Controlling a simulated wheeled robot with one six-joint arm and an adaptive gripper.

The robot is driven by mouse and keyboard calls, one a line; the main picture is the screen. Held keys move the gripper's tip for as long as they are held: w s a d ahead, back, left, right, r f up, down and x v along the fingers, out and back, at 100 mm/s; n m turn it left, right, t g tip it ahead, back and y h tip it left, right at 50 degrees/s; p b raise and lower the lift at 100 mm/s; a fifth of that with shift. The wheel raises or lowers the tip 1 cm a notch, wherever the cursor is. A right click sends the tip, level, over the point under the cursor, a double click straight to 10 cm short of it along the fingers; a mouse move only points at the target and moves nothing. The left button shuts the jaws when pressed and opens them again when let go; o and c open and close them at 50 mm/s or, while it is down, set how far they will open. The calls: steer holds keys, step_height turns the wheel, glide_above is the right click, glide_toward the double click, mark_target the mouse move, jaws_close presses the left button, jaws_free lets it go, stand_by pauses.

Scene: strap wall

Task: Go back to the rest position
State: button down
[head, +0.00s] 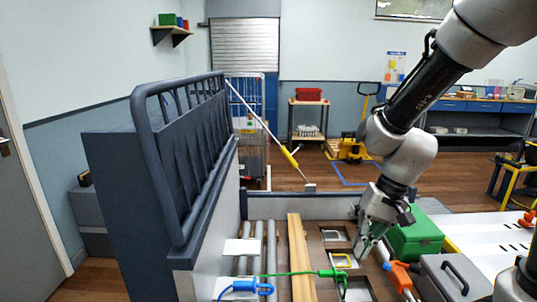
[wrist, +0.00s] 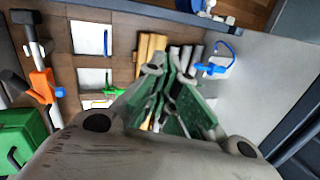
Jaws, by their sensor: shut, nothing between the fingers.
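My gripper (head: 362,250) points down over the wooden bed at the right of the head view, beside the green case. Its green fingers (wrist: 170,65) are closed together and hold nothing. My arm reaches in from the upper right of the head view, so it is not folded in. The green buckle with its strap (head: 333,274) lies on the bed near the gripper; it also shows in the wrist view (wrist: 116,91). The blue buckle (head: 252,287) lies further left, and in the wrist view (wrist: 210,69) it is right of the fingers.
Wooden planks (head: 299,255) and grey rollers (head: 257,240) lie left of my gripper. A tall blue-grey railed panel (head: 185,150) stands at left. The green case (head: 415,240), a grey case (head: 452,277) and an orange-handled tool (head: 398,276) crowd the right. Floor is open behind.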

steer(key=s+d+r+t+h, duration=0.1)
steer(key=s+d+r+t, duration=0.1)
steer(key=s+d+r, duration=0.2)
steer(key=s+d+r+n+t+h, duration=0.1)
steer(key=s+d+r, duration=0.4)
steer(key=d+r, duration=0.6)
steer(key=shift+s+r+t+h, duration=0.15)
steer(key=shift+t+h, duration=0.65)
steer(key=shift+t, duration=0.2)
